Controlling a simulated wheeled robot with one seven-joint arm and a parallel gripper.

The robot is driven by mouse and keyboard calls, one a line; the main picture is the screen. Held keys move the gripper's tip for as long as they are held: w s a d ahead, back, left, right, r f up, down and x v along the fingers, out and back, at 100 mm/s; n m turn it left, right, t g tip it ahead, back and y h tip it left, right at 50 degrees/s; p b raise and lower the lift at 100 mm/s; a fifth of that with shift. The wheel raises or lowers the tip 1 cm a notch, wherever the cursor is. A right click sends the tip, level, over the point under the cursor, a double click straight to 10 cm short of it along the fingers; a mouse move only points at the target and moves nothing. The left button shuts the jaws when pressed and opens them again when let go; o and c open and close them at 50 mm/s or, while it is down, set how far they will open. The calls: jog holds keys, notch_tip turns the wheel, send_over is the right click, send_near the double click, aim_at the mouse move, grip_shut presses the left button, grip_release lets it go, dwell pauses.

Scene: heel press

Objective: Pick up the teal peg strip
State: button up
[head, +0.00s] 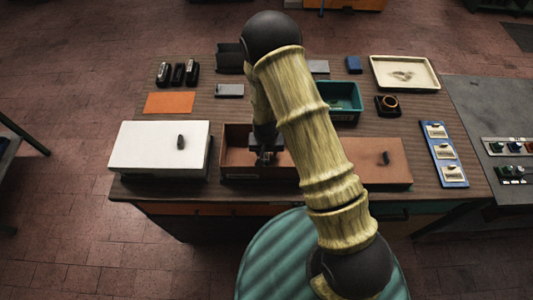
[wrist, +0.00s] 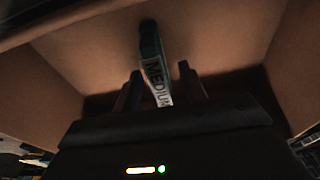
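The teal peg strip (wrist: 151,50) shows in the wrist view as a narrow dark teal piece with a white label reading "MEDIUM" (wrist: 158,82). It is inside an open brown box (head: 236,150), which stands at the front middle of the table in the head view. My gripper (wrist: 160,85) reaches down into this box, with one finger on each side of the strip's near end. The fingers look open, with a small gap at the right finger; contact on the left is unclear. In the head view my gripper (head: 265,158) hides the strip.
A white-lidded box (head: 150,148) stands left of the open box, and a brown-lidded box (head: 370,160) stands right. Behind are an orange mat (head: 169,103), a teal bin (head: 347,116) and a cream tray (head: 405,86). The box walls are close around my gripper.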

grip_shut()
jog(key=shift+r, duration=0.1)
jog(key=shift+r+b, duration=1.65)
jog(key=shift+r, duration=3.3)
